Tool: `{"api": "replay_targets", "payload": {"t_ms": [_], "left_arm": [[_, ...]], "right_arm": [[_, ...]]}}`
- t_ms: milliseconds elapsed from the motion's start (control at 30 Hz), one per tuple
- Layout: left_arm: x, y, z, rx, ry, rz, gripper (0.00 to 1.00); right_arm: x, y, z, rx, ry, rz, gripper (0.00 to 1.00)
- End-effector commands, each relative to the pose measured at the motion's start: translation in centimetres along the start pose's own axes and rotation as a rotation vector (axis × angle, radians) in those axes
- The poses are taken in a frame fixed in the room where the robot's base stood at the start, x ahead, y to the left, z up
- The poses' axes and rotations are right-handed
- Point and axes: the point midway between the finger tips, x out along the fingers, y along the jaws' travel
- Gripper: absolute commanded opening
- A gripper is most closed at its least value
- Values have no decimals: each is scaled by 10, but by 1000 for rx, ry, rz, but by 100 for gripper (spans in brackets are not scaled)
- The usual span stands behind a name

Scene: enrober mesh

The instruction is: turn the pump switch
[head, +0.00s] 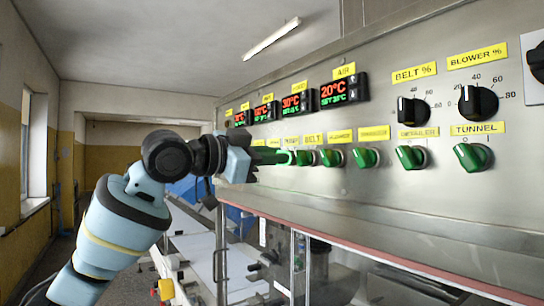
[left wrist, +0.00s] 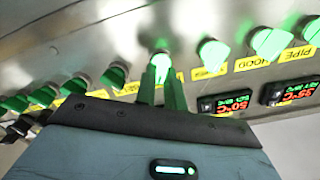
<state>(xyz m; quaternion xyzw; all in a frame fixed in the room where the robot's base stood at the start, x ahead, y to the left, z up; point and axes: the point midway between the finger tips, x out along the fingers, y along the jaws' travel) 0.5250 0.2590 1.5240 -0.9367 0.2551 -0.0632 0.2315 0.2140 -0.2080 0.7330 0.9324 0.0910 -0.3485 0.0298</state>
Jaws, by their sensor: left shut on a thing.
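A row of green rotary switches runs along the steel control panel (head: 440,200). My left gripper (head: 284,157) reaches in from the left at the far part of this row. In the left wrist view its two green fingers (left wrist: 162,78) are shut on the bright, lit knob of a green switch (left wrist: 160,62). The label at this switch is mostly hidden by the gripper, so I cannot read whether it says pump. The knob's exact angle is hard to tell. My right gripper is not in view.
Neighbouring switches sit close on both sides: a lit one (left wrist: 213,53) to the right and a dark green one (left wrist: 115,75) to the left. Red-digit displays (head: 338,92) and black dials (head: 478,102) are above the row. A conveyor (head: 200,255) lies below.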

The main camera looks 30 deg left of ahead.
Motion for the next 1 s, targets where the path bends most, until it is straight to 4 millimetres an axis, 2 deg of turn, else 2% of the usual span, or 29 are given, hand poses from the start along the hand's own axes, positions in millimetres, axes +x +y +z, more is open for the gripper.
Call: {"api": "replay_targets", "payload": {"t_ms": [267, 1000], "left_arm": [[1, 0, 1, -172, 0, 1, 0], [0, -4, 2, -828, -2, 1, 0]], "right_arm": [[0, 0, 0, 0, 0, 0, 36], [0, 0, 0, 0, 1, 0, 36]]}}
